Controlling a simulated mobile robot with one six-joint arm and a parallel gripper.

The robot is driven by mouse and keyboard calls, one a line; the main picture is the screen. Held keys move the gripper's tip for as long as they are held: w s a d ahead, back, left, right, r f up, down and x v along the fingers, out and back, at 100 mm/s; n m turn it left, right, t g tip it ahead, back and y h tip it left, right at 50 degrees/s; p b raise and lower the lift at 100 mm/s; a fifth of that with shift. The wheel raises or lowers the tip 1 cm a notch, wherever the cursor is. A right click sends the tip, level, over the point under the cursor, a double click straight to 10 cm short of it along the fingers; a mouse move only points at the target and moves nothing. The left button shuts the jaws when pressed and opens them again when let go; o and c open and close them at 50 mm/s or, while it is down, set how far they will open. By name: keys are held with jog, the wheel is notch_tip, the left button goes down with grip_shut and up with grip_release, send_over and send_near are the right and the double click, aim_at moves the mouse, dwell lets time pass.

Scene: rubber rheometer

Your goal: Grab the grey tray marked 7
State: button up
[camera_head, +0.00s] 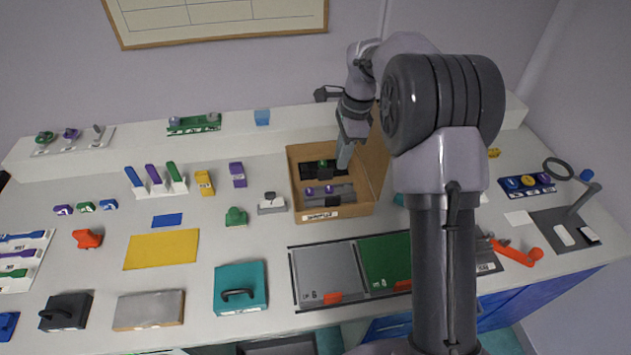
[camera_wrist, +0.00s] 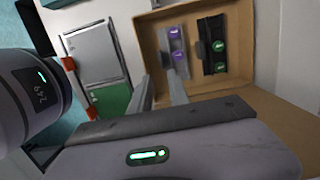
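A grey tray (camera_head: 335,197) with two purple knobs lies in the front part of an open cardboard box (camera_head: 297,190). No number can be read on it. In the wrist view the grey tray (camera_wrist: 174,43) lies beside a black tray (camera_wrist: 211,62) with green knobs. My gripper (camera_head: 344,163) is over the box, near the black tray in the head view. In the wrist view my gripper (camera_wrist: 160,84) has its two fingers apart with nothing visible between them. One fingertip appears close to the end of the grey tray; I cannot tell whether they touch.
The box walls and its raised right flap (camera_head: 374,160) stand close around my gripper. A grey panel (camera_head: 328,272) and a green panel (camera_head: 385,258) lie in front of the box. A teal case (camera_head: 240,284) stands front left. A white ledge (camera_head: 290,118) runs behind.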

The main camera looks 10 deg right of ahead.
jog(key=b, duration=0.4)
send_near(333, 197)
jog(key=f, duration=0.5)
jog(key=shift+a+f, duration=0.1)
jog(key=shift+a, duration=0.25)
jog(key=f+b, duration=0.2)
jog(key=f, duration=0.3)
jog(key=shift+a+f+b, duration=0.1)
jog(key=shift+a+b, duration=0.25)
jog(key=shift+b, duration=0.05)
grip_shut()
